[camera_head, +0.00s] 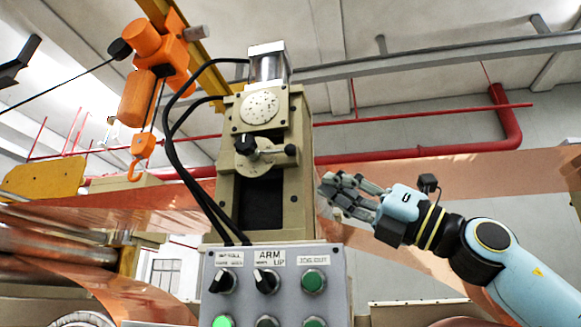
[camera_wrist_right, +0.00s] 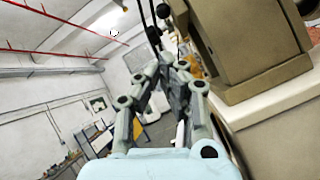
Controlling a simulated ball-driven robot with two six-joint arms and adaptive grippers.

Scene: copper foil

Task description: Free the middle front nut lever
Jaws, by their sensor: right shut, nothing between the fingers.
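The beige machine head (camera_head: 302,190) stands in the centre of the head view. A black star-shaped knob (camera_head: 246,145) sits at the hub's left. My right gripper (camera_head: 330,190) is to the right of the machine and below the lever, apart from it. Its fingers are shut and empty. In the right wrist view the gripper (camera_wrist_right: 170,62) points up past the beige machine body (camera_wrist_right: 235,45). My left gripper is not in view.
A grey control box (camera_head: 334,280) with switches and green buttons stands below the lever. Copper foil (camera_head: 450,175) stretches behind on both sides. An orange hoist (camera_head: 140,95) with a hook hangs at upper left. Black cables (camera_head: 172,150) curve down the machine's left side.

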